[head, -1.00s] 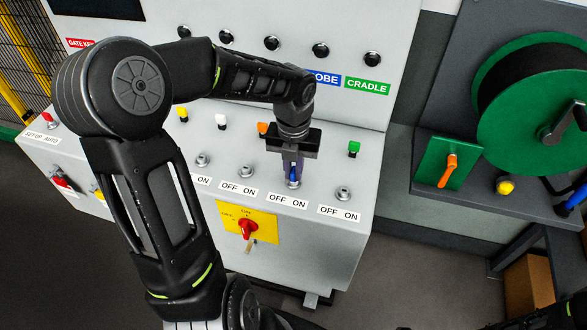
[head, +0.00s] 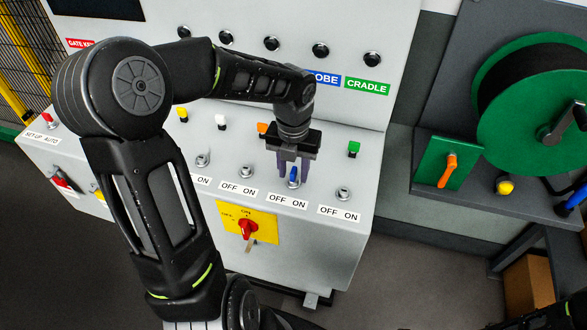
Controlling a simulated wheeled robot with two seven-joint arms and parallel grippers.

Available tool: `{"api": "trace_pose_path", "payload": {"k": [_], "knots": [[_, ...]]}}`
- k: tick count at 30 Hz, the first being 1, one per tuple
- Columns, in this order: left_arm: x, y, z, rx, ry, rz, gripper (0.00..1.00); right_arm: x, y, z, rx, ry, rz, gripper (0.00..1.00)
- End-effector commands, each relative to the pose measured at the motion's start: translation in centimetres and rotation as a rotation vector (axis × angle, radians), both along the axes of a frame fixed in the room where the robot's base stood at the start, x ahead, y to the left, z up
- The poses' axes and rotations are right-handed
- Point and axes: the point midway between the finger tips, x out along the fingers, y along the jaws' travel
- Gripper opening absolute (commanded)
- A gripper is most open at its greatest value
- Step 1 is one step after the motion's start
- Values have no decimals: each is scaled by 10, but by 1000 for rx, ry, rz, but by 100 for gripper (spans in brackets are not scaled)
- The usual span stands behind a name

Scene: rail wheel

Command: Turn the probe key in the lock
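The probe key, with a blue head (head: 293,173), stands upright in its lock on the sloping console top, behind an OFF ON label (head: 287,201). The blue PROBE sign (head: 327,79) is on the panel above, partly hidden by my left arm. My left gripper (head: 293,178) points down over the key. Its two fingers are apart, one on each side of the blue head, with visible gaps. Which way the key is turned is too small to tell. My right gripper is not in view.
Empty-looking locks (head: 343,194) and (head: 246,172) flank the key. Green (head: 354,148), white (head: 222,123) and yellow (head: 183,114) coloured pieces stand behind them. A red rotary switch (head: 247,229) is on the console front. A green reel (head: 490,120) and an orange handle (head: 447,170) are at the right.

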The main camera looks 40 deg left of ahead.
Motion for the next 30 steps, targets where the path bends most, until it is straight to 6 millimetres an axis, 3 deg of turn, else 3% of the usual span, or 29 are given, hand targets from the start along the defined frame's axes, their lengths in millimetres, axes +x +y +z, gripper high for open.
{"api": "trace_pose_path", "payload": {"k": [15,30], "knots": [[1,0,73,0,-3,-1,37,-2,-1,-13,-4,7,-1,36],[0,0,78,0,0,0,37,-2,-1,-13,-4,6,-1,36]]}}
